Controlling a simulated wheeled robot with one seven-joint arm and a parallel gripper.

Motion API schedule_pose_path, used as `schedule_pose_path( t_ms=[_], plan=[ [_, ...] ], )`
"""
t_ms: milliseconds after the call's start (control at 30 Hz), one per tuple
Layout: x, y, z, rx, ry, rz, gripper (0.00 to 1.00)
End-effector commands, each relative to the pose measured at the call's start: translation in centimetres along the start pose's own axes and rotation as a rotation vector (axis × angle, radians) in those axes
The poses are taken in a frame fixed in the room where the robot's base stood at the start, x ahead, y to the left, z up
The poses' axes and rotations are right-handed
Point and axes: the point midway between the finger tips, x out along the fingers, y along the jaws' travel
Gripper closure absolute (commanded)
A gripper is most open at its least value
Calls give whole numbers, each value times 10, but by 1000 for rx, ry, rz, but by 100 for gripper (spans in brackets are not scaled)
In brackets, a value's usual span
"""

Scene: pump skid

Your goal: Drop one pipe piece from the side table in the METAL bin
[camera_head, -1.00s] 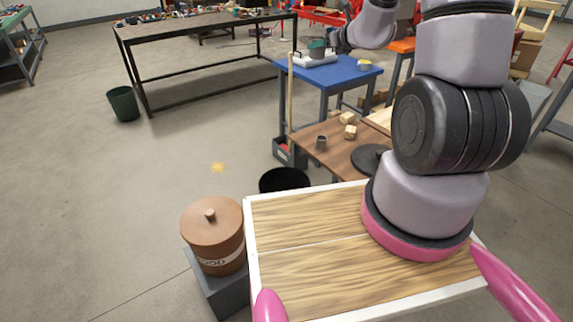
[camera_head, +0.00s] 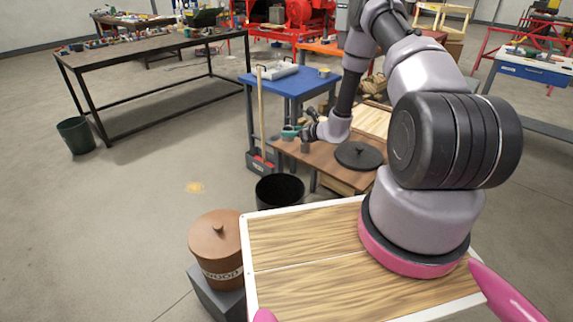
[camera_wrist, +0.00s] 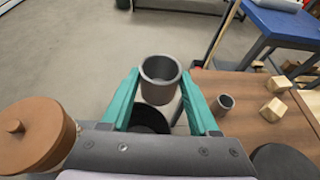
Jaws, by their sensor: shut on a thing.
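My gripper (camera_wrist: 160,90) is shut on a grey pipe piece (camera_wrist: 160,94), held upright between its teal fingers. In the head view my gripper (camera_head: 291,132) is over the left edge of the brown side table (camera_head: 320,158). A second grey pipe piece (camera_wrist: 222,104) stands on that table; it also shows in the head view (camera_head: 304,147). An open black bin (camera_head: 280,191) stands on the floor by the table's near left corner, with no readable label. In the wrist view the black bin (camera_wrist: 150,119) shows partly behind and below the held pipe.
A lidded brown bin marked WOOD (camera_head: 217,250) stands front left. Wooden blocks (camera_wrist: 273,109) and a black disc (camera_head: 359,155) are on the side table. A blue table (camera_head: 290,80) with a broom (camera_head: 262,115) against it stands behind.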

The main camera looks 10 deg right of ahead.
Motion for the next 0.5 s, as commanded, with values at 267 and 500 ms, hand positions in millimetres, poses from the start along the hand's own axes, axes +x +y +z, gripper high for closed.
schedule_pose_path(
  t_ms=[267, 500],
  plan=[
    [40, 28, -103, -14, 3, 42, 100],
    [49, 36, -131, -19, 1, 47, 100]
  ],
)
